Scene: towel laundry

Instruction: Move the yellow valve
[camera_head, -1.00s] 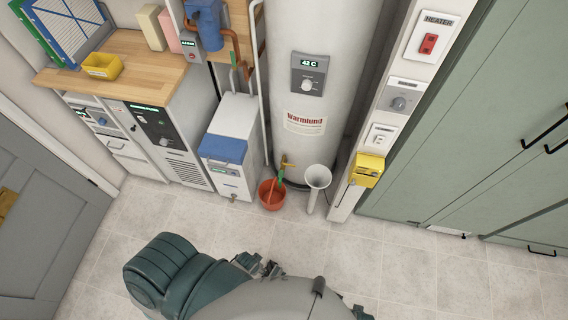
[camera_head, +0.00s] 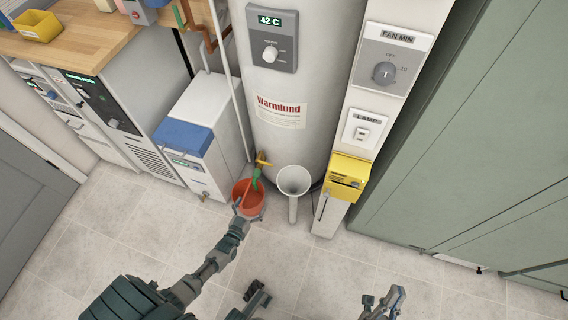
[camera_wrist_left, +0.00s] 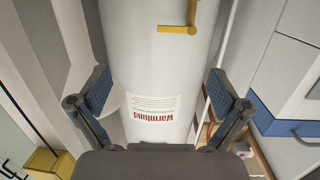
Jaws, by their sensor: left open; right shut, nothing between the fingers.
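The yellow valve (camera_head: 262,160) is a small handle low on the front of the white water tank (camera_head: 290,60), above a green hose end. In the left wrist view the yellow valve (camera_wrist_left: 180,29) shows near the top edge, beyond the fingertips and apart from them. My left gripper (camera_head: 249,210) is in front of the orange bucket, below the valve. In its wrist view the left gripper (camera_wrist_left: 158,88) has its fingers spread wide, with nothing between them. My right gripper (camera_head: 391,298) is shut and empty over the floor at lower right.
A white unit with a blue lid (camera_head: 185,137) is on the left. A yellow box (camera_head: 347,174) sits on the post at right. The tiled floor in front is clear.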

